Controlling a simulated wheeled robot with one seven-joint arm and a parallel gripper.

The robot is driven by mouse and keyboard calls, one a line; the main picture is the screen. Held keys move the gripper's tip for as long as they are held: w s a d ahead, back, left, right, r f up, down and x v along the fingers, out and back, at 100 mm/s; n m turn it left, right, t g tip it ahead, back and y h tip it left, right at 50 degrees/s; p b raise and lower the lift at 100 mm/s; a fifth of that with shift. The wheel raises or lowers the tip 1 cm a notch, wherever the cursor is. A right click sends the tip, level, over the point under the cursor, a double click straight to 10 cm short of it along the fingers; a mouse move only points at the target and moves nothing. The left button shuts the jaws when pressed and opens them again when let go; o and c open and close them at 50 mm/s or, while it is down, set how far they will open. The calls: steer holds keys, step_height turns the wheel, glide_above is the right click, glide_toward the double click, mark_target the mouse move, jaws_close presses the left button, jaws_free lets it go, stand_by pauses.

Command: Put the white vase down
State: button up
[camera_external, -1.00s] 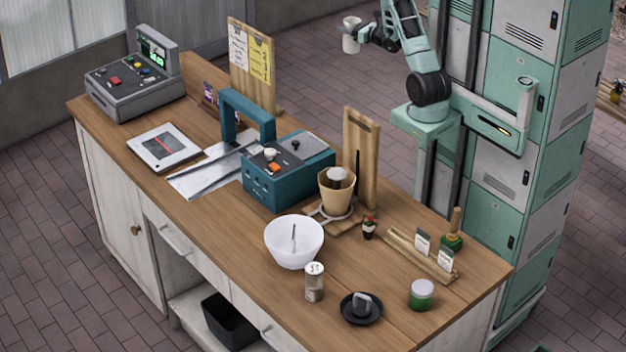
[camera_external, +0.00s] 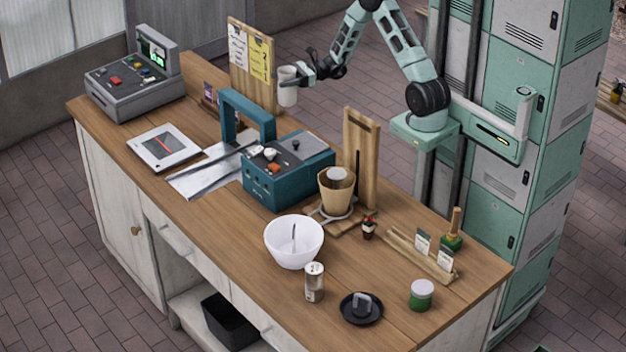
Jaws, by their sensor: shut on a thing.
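The white vase (camera_external: 288,92) is a small pale cylinder, held upright in the air at the far side of the counter, just right of the clipboard stand. My gripper (camera_external: 297,80) is shut on it from the right. The vase appears above the counter's back edge, and nothing shows touching it from below. The fingertips are small and partly hidden against the vase.
The wooden counter (camera_external: 205,225) holds a teal machine (camera_external: 285,180), a grey register (camera_external: 135,85), a tablet (camera_external: 163,147), a clipboard stand (camera_external: 252,65), a tall wooden board (camera_external: 361,155) and a white bowl (camera_external: 294,241). Bare wood shows left of the bowl.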

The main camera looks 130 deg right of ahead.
steer(key=w+a+n+y+p, duration=0.25)
steer(key=w+a+y, duration=0.2)
steer(key=w, duration=0.25)
step_height(320, 180, down, 10)
steer(key=p, duration=0.1)
steer(key=shift+w+t, duration=0.2)
steer(key=shift+t, duration=0.1)
steer(key=shift+a, duration=0.1)
steer(key=shift+f, duration=0.2)
steer(key=o, duration=1.5)
steer(key=shift+r, duration=0.1)
